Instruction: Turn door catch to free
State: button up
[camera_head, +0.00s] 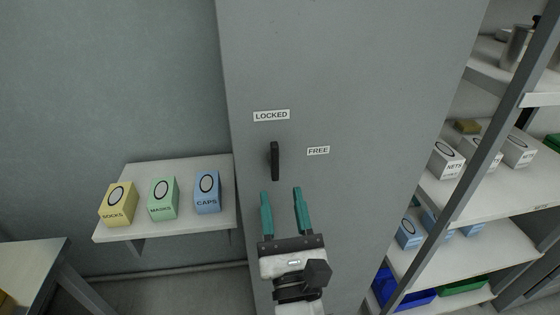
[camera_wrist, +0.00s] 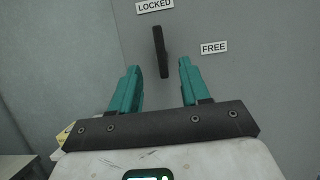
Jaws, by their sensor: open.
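The door catch (camera_head: 275,161) is a black upright handle on a tall grey cabinet door (camera_head: 350,60). Its upper end is below the LOCKED label (camera_head: 271,115); the FREE label (camera_head: 318,150) is to its right. My gripper (camera_head: 282,192) has two teal fingers, spread apart and empty, just below the catch in the head view. In the wrist view, the catch (camera_wrist: 161,52) stands beyond and between the fingertips (camera_wrist: 159,66), apart from them as far as I can see. The catch looks near vertical, slightly tilted in the wrist view.
A wall shelf (camera_head: 120,228) at left holds a yellow SOCKS box (camera_head: 118,204), a green MASKS box (camera_head: 163,199) and a blue CAPS box (camera_head: 207,192). A rack (camera_head: 445,195) with boxes and bins stands at right. The door face around the catch is clear.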

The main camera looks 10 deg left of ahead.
aim_at(275, 164)
jog(key=p+x, duration=0.1)
jog(key=x, duration=0.6)
jog(key=shift+w, duration=0.2)
grip_shut()
